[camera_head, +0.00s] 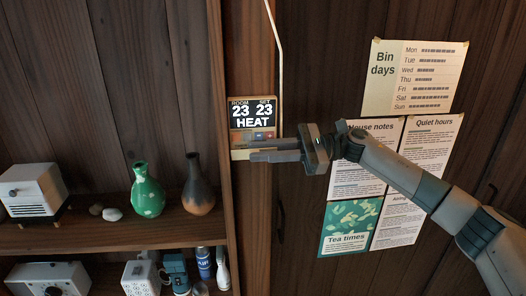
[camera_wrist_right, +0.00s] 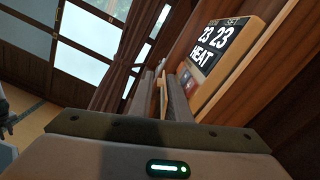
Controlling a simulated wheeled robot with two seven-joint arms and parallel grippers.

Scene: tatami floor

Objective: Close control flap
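My right gripper (camera_head: 252,150) is just in front of the panel's bottom, fingers pointing left. In the right wrist view a tan strip (camera_wrist_right: 163,97), apparently the flap, shows between the fingers. I cannot tell whether they pinch it. My left gripper is not in view.
A shelf (camera_head: 130,232) to the left holds a green vase (camera_head: 147,191), a dark vase (camera_head: 197,187) and a white box-shaped device (camera_head: 33,191). Paper notices (camera_head: 412,78) hang on the wall behind my right arm. A pale cable (camera_head: 275,45) runs up from the panel.

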